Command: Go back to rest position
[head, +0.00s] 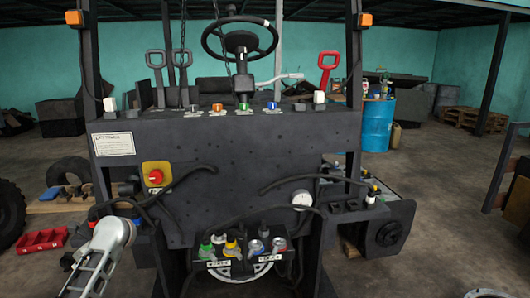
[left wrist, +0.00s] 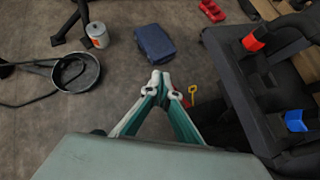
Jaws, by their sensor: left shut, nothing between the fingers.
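My left gripper (left wrist: 160,82) shows in the left wrist view, its two green fingers with pale tips closed together and nothing between them. It points over the concrete floor, beside the dark machine frame (left wrist: 240,90) at the right. In the head view part of my left arm shows at the lower left, in front of the forklift's left side. The stripped forklift (head: 230,140) fills the middle of the head view, with a steering wheel, levers, a red button on a yellow box, and several coloured caps low down. My right gripper is not in view.
In the left wrist view a blue case (left wrist: 154,42), a round black pan (left wrist: 76,72) and a can (left wrist: 97,35) are on the floor. A red tray (head: 42,240) and a tire (head: 70,171) lie left of the forklift. A blue barrel (head: 378,125) stands behind right.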

